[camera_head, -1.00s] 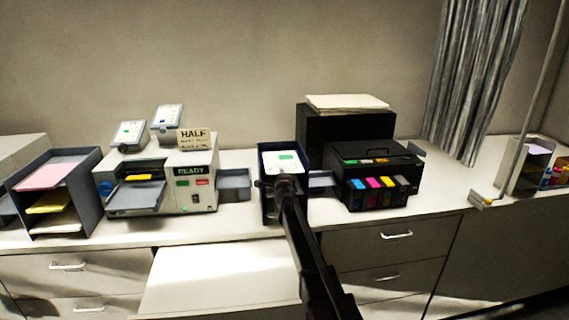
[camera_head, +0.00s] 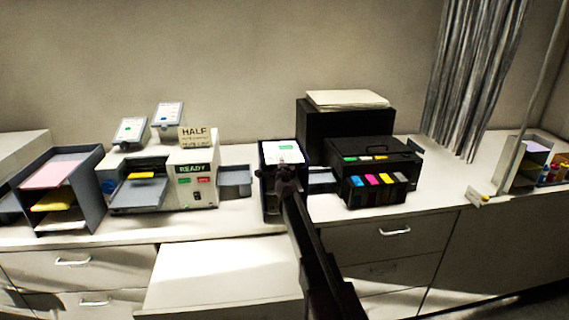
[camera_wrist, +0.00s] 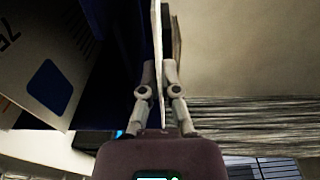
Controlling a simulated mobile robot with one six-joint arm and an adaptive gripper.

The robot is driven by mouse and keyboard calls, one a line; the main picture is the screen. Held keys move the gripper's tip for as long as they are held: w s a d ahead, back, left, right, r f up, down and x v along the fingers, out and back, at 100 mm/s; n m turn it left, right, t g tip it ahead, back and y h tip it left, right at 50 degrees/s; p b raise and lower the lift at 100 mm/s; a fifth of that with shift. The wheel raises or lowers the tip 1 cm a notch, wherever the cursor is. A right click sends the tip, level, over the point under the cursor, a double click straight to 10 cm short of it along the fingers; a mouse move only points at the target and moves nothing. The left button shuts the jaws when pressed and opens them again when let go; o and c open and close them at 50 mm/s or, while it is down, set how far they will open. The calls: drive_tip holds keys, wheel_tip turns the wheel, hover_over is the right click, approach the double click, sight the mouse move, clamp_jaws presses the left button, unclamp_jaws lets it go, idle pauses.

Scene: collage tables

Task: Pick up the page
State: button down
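My gripper (camera_head: 286,174) is at the page's near edge in the head view. In the wrist view the page (camera_wrist: 157,38) is seen edge-on as a thin pale strip. The two fingers of my gripper (camera_wrist: 158,70) lie close on either side of it, and it appears pinched between them. Whether the page still touches the stand is hidden.
A pale machine with a READY display (camera_head: 194,185) stands left of the stand, and a black printer with coloured cartridges (camera_head: 372,165) stands right. A tray rack (camera_head: 84,190) is at far left. A drawer (camera_head: 225,270) below the stand is pulled out.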

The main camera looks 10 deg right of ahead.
drive_tip(key=shift+r+p, duration=2.75)
drive_tip(key=shift+r, duration=0.4)
drive_tip(key=shift+s+f, duration=0.1)
drive_tip(key=shift+s, duration=0.05)
